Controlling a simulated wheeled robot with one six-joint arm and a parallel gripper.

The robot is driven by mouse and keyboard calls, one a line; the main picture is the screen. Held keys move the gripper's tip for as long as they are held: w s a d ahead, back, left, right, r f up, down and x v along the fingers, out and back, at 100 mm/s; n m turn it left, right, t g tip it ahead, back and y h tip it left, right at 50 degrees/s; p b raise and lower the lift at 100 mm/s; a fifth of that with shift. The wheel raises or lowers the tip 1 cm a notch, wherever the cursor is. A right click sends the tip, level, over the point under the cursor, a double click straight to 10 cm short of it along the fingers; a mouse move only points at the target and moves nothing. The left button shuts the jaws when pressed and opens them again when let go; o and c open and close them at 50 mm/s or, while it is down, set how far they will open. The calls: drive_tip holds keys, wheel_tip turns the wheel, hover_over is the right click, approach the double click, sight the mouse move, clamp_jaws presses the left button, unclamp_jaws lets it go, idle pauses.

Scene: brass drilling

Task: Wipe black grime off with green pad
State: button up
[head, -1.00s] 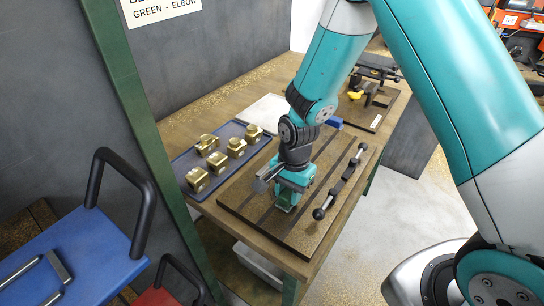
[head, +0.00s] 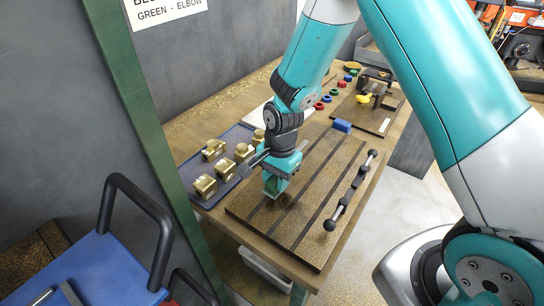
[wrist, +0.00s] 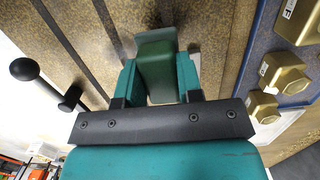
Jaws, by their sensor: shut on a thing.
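My gripper (head: 276,186) is shut on the green pad (wrist: 156,68), which shows between the two teal fingers in the wrist view. It is low over the left part of the brown, chip-strewn slotted plate (head: 315,190). I cannot tell whether the pad touches the plate. In the head view I cannot make out the smudge.
A blue tray (head: 190,172) with several brass blocks (head: 204,186) stands left of the plate. A black bar with ball ends (head: 350,190) lies along the plate's right side. A blue block (head: 342,125) is at its far end. Several coloured rings (head: 326,98) lie beyond.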

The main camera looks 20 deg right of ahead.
drive_tip(key=shift+a+r+p, duration=0.3)
drive_tip(key=shift+a+r, duration=0.05)
drive_tip(key=shift+r, duration=0.2)
drive_tip(key=shift+a+r+p, duration=0.1)
drive_tip(key=shift+r+p, duration=0.2)
drive_tip(key=shift+r, duration=0.05)
drive_tip(key=shift+r+p, duration=1.55)
drive_tip(key=shift+r, duration=0.4)
